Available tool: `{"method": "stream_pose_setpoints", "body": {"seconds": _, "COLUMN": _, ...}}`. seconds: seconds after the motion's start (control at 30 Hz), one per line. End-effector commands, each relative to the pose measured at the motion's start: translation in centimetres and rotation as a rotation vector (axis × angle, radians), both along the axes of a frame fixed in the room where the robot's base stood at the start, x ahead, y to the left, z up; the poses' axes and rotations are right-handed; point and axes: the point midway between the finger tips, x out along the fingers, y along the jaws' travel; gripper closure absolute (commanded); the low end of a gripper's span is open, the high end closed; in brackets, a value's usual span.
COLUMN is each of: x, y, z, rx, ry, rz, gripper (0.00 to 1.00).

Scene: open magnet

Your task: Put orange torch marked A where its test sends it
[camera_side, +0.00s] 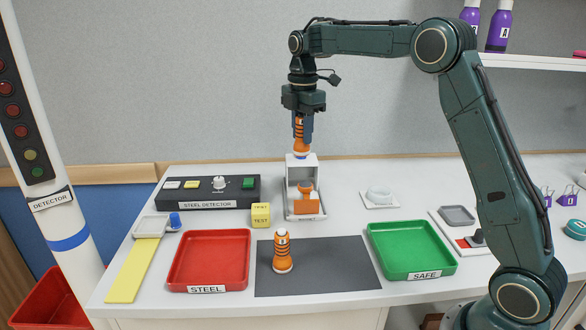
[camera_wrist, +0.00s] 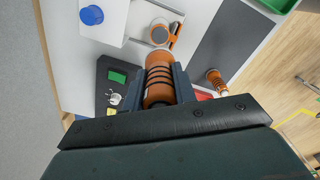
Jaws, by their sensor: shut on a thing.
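My gripper (camera_side: 302,135) is shut on an orange torch (camera_side: 300,132) with dark bands, held upright just over the white magnet stand (camera_side: 301,162). In the wrist view the held orange torch (camera_wrist: 158,86) lies between the fingers. No letter on it can be read. A second orange torch (camera_side: 283,252) with a white top stands upright on the dark mat (camera_side: 340,265); it also shows in the wrist view (camera_wrist: 216,80). The red tray (camera_side: 208,235) marked STEEL and the green tray (camera_side: 410,230) marked SAFE look empty.
An orange piece (camera_side: 306,200) sits low in the stand's opening. The dark STEEL DETECTOR panel (camera_side: 208,203) and a yellow TEST block (camera_side: 261,215) are to the left. The detector post (camera_side: 50,180) with lamps stands at far left. The mat's right part is clear.

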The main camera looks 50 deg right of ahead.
Motion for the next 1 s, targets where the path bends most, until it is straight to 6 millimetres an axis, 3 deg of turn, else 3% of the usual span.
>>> {"method": "stream_pose_setpoints", "body": {"seconds": 0.27, "x": 1.9, "y": 6.1, "z": 0.8, "rx": 0.000, "ry": -0.001, "rz": 0.017, "gripper": 0.98}}
{"method": "stream_pose_setpoints", "body": {"seconds": 0.5, "x": 3.1, "y": 14.3, "z": 1.7, "rx": 0.000, "ry": -0.001, "rz": 0.030, "gripper": 0.98}}
{"method": "stream_pose_setpoints", "body": {"seconds": 0.8, "x": 2.8, "y": 24.0, "z": 2.7, "rx": 0.000, "ry": -0.001, "rz": 0.043, "gripper": 0.98}}
{"method": "stream_pose_setpoints", "body": {"seconds": 1.0, "x": 2.1, "y": 27.4, "z": 3.1, "rx": 0.000, "ry": 0.000, "rz": 0.044, "gripper": 0.98}}
